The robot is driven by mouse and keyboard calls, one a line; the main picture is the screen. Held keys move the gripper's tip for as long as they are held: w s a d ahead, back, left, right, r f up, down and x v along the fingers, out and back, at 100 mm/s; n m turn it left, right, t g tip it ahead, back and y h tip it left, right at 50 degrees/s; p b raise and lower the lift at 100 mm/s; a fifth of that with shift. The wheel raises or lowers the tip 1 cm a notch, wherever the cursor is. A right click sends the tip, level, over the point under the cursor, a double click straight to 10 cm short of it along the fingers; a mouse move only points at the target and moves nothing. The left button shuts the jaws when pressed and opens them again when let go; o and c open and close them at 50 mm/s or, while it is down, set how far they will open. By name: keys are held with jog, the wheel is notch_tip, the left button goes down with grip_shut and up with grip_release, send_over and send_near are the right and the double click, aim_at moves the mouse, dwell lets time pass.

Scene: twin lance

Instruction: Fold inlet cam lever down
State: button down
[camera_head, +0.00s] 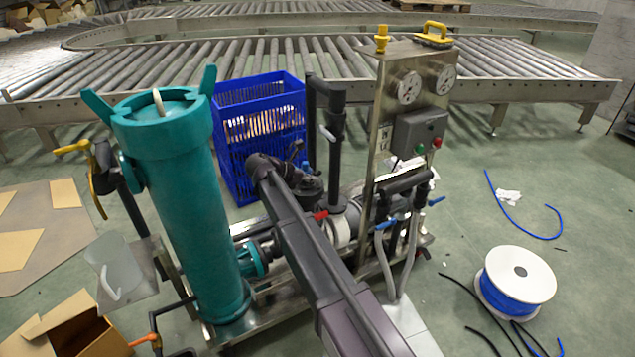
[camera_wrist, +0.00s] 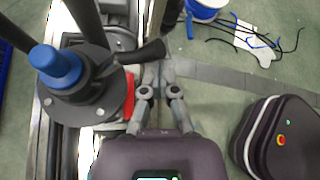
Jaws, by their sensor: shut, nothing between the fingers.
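My gripper (camera_wrist: 158,70) shows in the wrist view with its fingertips together and nothing between them. A dark lever (camera_wrist: 146,53) sticks out just left of and above the fingertips, close to them; whether they touch it I cannot tell. It may be the inlet cam lever, but I cannot tell for sure. It lies beside a round dark bolted flange with a blue cap (camera_wrist: 57,67). A red handle part (camera_wrist: 129,96) shows left of the fingers; a red handle (camera_head: 320,215) also shows in the head view. My arm hides much of the fittings there, and the gripper is not clearly visible.
The skid carries a tall teal filter vessel (camera_head: 189,200) at left and an upright gauge panel (camera_head: 382,120) at right. A blue crate (camera_head: 235,150) stands behind. A white cable spool (camera_head: 515,280) and loose cables lie on the floor at right.

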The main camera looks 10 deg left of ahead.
jog(key=shift+w+a+r+p, duration=0.65)
jog(key=shift+w+r, duration=0.1)
jog(key=shift+w, duration=0.2)
jog(key=shift+w+a+r+p, duration=0.55)
jog(key=shift+w+a+r, duration=0.15)
jog(key=shift+w, duration=0.2)
jog(key=shift+w, duration=0.15)
jog(key=shift+a+r, duration=0.1)
jog(key=shift+r, duration=0.1)
